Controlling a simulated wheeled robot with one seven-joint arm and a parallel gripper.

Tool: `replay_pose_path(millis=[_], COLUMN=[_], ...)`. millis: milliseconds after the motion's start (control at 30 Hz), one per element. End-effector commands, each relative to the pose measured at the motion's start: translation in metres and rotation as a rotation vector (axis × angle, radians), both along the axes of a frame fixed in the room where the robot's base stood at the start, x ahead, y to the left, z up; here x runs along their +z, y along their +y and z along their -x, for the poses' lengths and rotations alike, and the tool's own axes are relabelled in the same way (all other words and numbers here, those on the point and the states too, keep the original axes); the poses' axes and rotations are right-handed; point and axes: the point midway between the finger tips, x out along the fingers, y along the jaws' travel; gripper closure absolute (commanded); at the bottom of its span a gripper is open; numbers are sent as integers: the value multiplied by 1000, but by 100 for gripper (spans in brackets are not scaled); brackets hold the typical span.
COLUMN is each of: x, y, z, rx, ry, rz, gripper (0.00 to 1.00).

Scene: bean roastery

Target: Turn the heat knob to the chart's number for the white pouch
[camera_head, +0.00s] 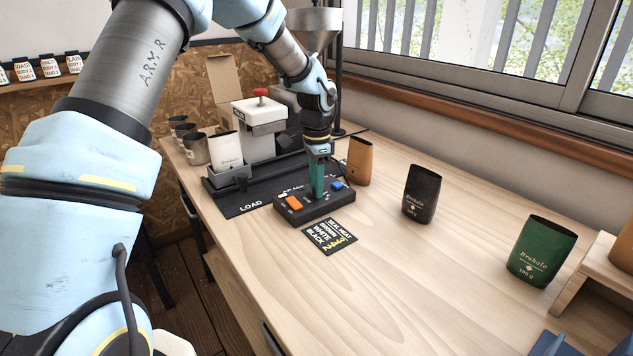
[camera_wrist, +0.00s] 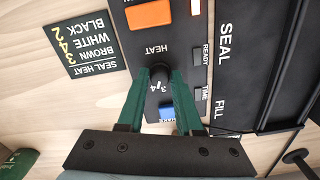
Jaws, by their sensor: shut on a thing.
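The black sealing control box (camera_head: 318,205) sits on the bench, with its heat knob (camera_wrist: 159,73) under the HEAT label. My gripper (camera_head: 319,184) points down over the box, its green fingers shut on the knob. The wrist view shows the fingertips (camera_wrist: 160,76) on either side of it. Dial marks near 3 and 4 show between the fingers; the knob's exact pointing is hidden. The white pouch (camera_head: 226,150) stands at the sealer.
The box has an orange switch (camera_head: 293,203) and a blue button (camera_head: 337,185). A brown pouch (camera_head: 360,161), black pouch (camera_head: 422,194) and green pouch (camera_head: 541,250) stand to the right. The sealer (camera_head: 259,122) stands behind the box. The front bench is clear.

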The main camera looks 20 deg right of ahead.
Motion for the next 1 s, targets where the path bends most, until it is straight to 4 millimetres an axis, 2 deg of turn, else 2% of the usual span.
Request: replay_pose_path(millis=[300, 800, 833, 1000], x=[1, 1, 1, 1], y=[-1, -1, -1, -1], z=[-1, 0, 0, 0], rx=[-108, -127, -127, -126], ry=[-2, -3, -3, -2], rz=[3, 4, 4, 3], gripper=[100, 100, 65, 45])
